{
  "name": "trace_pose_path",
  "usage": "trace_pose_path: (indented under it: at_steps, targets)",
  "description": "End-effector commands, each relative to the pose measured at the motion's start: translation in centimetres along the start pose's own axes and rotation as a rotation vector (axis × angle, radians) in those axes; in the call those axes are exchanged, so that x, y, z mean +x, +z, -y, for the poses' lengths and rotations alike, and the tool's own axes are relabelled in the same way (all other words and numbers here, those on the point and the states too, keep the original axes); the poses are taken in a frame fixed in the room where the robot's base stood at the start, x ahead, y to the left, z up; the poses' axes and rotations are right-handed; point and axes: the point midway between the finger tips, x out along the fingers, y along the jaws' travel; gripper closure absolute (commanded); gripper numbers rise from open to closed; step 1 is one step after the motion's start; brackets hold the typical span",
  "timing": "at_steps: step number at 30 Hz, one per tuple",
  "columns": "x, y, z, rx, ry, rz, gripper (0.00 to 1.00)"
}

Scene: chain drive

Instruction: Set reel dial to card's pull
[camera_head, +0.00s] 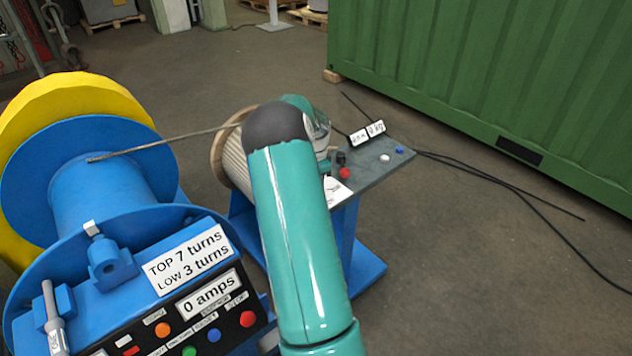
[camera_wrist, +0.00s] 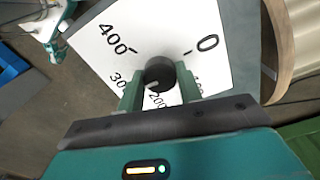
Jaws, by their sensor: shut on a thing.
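The reel dial is a black knob (camera_wrist: 160,73) on a white scale plate (camera_wrist: 205,62) in the wrist view. Marks 400, 0, 300, 200 and 100 show on the plate, the lower ones partly covered by my gripper. My gripper (camera_wrist: 160,86) has its green fingers on both sides of the knob and is shut on it. A light mark on the knob is too small to read surely. In the head view my arm hides the gripper and knob; part of the white plate (camera_head: 337,190) shows beside it. I cannot make out a card with a pull value.
A grey panel (camera_head: 370,165) carries small white readouts (camera_head: 367,133), a red button (camera_head: 345,173) and other buttons. A wooden-rimmed reel (camera_head: 222,160) stands left of my arm. The blue drum (camera_head: 100,190) and its control box, reading 0 amps, stand front left. A green container (camera_head: 480,70) stands at the back right.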

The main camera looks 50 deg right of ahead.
Motion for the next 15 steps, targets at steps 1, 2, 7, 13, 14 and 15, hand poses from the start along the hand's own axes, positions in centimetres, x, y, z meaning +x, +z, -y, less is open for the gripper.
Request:
trace_pose_path:
  at_steps: [1,2,7,13,14,15]
  targets:
    - [-0.14,0.01,0.07,0.005,-0.002,0.000,0.88]
    - [-0.14,0.01,0.07,0.007,-0.002,0.000,0.88]
    - [-0.14,0.00,0.07,0.011,-0.002,0.000,0.88]
    - [-0.14,0.01,0.07,0.010,-0.002,0.000,0.88]
    - [-0.14,0.01,0.07,0.010,-0.002,0.000,0.61]
    - [-0.14,0.01,0.06,0.010,-0.002,0.000,0.53]
